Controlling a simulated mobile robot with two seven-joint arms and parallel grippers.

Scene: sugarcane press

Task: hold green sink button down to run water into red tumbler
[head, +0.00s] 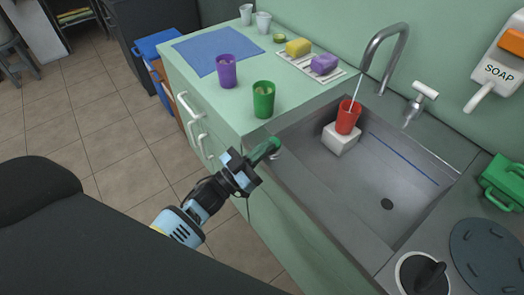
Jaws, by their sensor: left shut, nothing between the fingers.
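The red tumbler (348,117) stands upright on a white block (341,139) inside the grey sink basin (390,170). The curved faucet (384,45) arches over it, and a thin pale stream of water runs from its spout into the tumbler. My left gripper (268,150) is shut, with its fingertips at the sink's front left corner. A green part, apparently the sink button (276,142), shows at the fingertips. The fingers partly hide it, so exact contact is hard to see. My right gripper is not in view.
Green (263,99) and purple (227,71) tumblers stand on the counter left of the sink. Behind them are a blue mat (217,50) and a rack (311,64) with yellow and purple sponges. A soap dispenser (497,65) is on the wall at right.

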